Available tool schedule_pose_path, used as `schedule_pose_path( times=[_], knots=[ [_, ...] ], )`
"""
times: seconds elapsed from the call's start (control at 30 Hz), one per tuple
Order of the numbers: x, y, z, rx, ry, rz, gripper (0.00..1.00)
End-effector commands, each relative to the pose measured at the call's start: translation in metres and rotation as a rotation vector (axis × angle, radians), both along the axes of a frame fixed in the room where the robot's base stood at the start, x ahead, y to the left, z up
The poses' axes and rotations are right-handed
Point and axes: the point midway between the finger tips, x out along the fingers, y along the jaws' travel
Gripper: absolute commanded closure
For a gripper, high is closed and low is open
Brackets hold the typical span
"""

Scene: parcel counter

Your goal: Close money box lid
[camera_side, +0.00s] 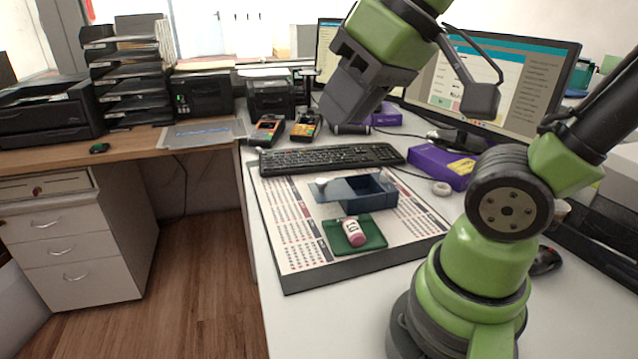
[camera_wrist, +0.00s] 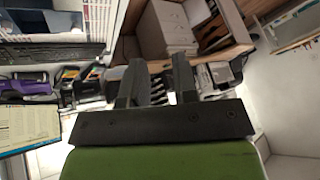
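The money box (camera_side: 380,193) is a dark blue rectangular box on the printed desk mat. Its flat grey-blue lid (camera_side: 335,189) sticks out to the left of the box, with a small pale knob near its left end, so the box is partly uncovered. The box's inside is hard to make out. My gripper (camera_side: 345,110) is raised above and behind the box, clear of it. In the wrist view, the fingers of my gripper (camera_wrist: 157,75) stand apart with nothing held between them. The box does not show clearly in the wrist view.
A purple carton (camera_side: 440,165) and a white tape roll (camera_side: 441,188) are to the right.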

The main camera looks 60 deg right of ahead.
Motion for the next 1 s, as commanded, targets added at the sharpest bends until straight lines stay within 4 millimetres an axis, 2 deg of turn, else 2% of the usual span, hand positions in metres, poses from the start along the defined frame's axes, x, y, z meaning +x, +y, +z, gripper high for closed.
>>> schedule_pose_path(
  times=[0.03,0.1,0.27,0.37,0.5,0.6,0.73,0.8,1.0],
  knots=[
    [0.015,-0.006,0.000,-0.065,0.037,0.061,0.85],
    [0.036,-0.015,0.000,-0.165,0.086,0.169,1.00],
    [0.085,-0.041,-0.013,-0.369,0.215,0.442,1.00],
    [0.114,-0.060,-0.030,-0.471,0.304,0.622,1.00],
    [0.150,-0.088,-0.063,-0.577,0.433,0.887,1.00],
    [0.169,-0.107,-0.090,-0.624,0.517,1.064,1.00],
    [0.183,-0.125,-0.120,-0.653,0.596,1.245,1.00],
    [0.187,-0.131,-0.131,-0.659,0.624,1.310,1.00],
    [0.190,-0.139,-0.146,-0.664,0.650,1.378,1.00]
  ],
)
